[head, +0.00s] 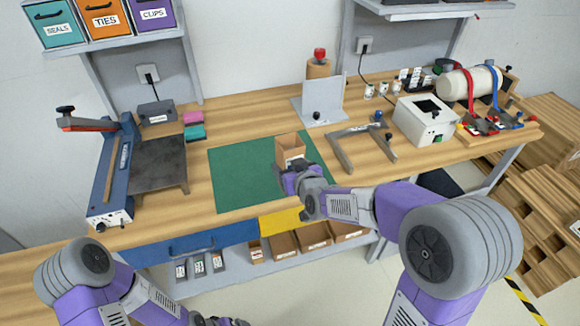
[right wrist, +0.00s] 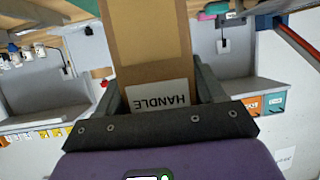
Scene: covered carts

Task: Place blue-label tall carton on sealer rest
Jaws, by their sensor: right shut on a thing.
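A tall brown open-topped carton (head: 290,146) stands upright over the green mat. My right gripper (head: 290,170) is shut on it from the near side. In the right wrist view the carton (right wrist: 150,40) lies between the two fingers (right wrist: 158,90), with a white label reading "HANDLE"; no blue shows on it. I cannot tell whether its base touches the mat. The blue sealer (head: 112,170) stands at the left of the bench, with a dark grey plate (head: 160,162) beside it. My left gripper (head: 225,321) is barely in view at the bottom edge, its fingers unclear.
The green mat (head: 235,175) is otherwise clear. A grey upright plate (head: 322,103), an angled grey frame (head: 362,143) and a white printer (head: 425,120) stand to the right. Shelves hang at the back.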

